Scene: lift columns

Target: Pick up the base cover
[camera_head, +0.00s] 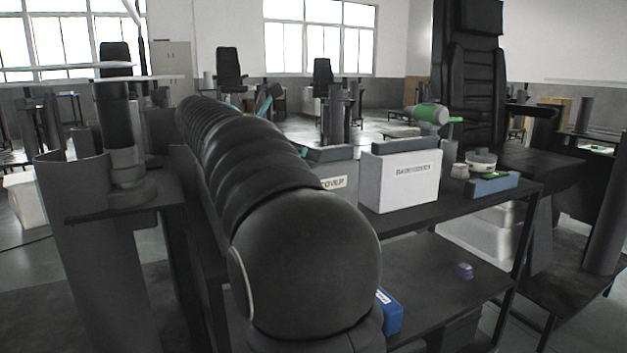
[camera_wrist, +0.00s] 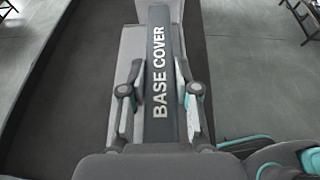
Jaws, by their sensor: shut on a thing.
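The base cover (camera_wrist: 160,28) is a long dark grey piece marked "BASE COVER" in white letters. In the wrist view it runs up the middle, between the two fingers of my gripper (camera_wrist: 159,92). The fingers press on it from the left and right, and my gripper is shut on it. A paler grey surface shows beside and around it. In the head view my black arm stretches away and hides most of what lies behind it.
In the head view a white labelled box (camera_head: 399,182) stands on a dark table, with a green-and-white tool (camera_head: 428,115) behind it. A tall black seat (camera_head: 474,80) rises behind. A grey column (camera_head: 90,240) stands at left.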

